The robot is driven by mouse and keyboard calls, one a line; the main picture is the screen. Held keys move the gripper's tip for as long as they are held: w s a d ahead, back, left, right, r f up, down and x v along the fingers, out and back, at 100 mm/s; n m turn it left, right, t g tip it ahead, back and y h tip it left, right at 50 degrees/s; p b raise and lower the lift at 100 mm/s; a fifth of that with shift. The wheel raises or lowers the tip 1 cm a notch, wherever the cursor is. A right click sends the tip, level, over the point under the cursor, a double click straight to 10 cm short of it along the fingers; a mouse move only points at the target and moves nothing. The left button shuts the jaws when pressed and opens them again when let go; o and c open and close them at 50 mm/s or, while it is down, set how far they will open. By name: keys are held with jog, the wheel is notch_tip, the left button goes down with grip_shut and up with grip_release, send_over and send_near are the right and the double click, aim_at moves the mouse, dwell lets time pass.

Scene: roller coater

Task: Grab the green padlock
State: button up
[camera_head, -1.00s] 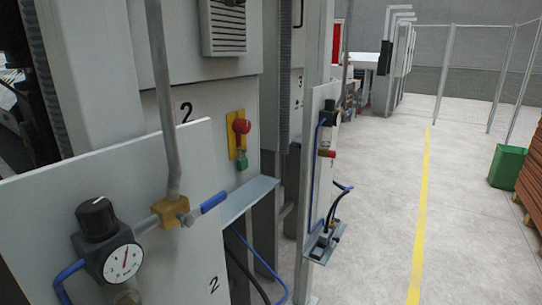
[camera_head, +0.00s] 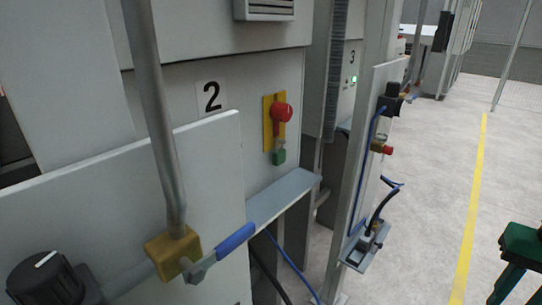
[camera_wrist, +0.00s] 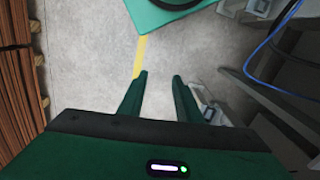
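The green padlock (camera_head: 279,157) hangs below a red round knob (camera_head: 281,112) on a yellow plate (camera_head: 268,130), on the grey machine panel marked 2. It is small and its shackle is hard to make out. My green gripper (camera_wrist: 157,78) shows in the wrist view with its two fingers apart and only floor between them. Part of it also shows at the lower right edge of the head view, far to the right of the padlock. The padlock is not in the wrist view.
A grey ledge (camera_head: 285,196) juts out below the padlock. A vertical pipe (camera_head: 160,120) and a blue-handled valve (camera_head: 235,240) stand in front, to the left. A post-mounted panel (camera_head: 372,150) with hoses stands to the right. Floor with a yellow line (camera_head: 468,215) is clear.

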jog(key=shift+o, duration=0.6)
jog(key=o, duration=0.4)
jog(key=shift+s+r, duration=0.15)
jog(key=shift+r, duration=0.05)
jog(key=shift+o, duration=0.2)
jog(key=w+a+n+t, duration=0.3)
jog(key=w+a+n, duration=0.25)
jog(key=w, duration=0.65)
jog(key=n+t+y, duration=0.5)
jog(key=n+y, duration=0.5)
jog(key=n, duration=0.1)
send_near(282, 159)
jog(key=shift+x, duration=4.25)
